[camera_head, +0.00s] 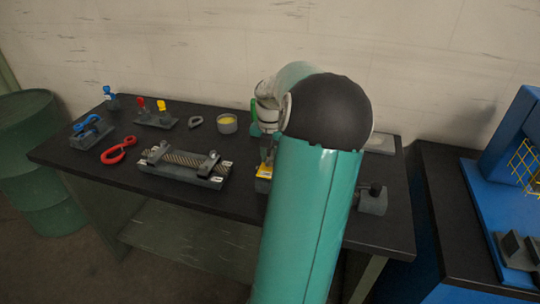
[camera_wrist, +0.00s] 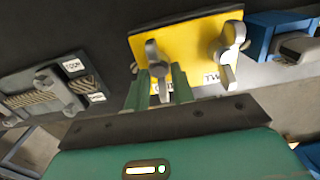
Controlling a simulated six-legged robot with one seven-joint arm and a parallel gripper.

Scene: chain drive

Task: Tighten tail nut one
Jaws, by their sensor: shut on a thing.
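In the wrist view a yellow plate (camera_wrist: 190,42) carries two grey wing nuts. My gripper (camera_wrist: 160,92) has its green fingers on either side of the left wing nut, tail nut one (camera_wrist: 157,58), and is shut on it. The label below this nut is mostly hidden by the fingers. In the head view the yellow plate (camera_head: 264,171) shows at the bench's middle, left of my arm, which hides much of that area.
A chain fixture (camera_head: 185,165) with labels lies left of the yellow plate, also in the wrist view (camera_wrist: 50,92). A grey block (camera_head: 372,200) sits right.

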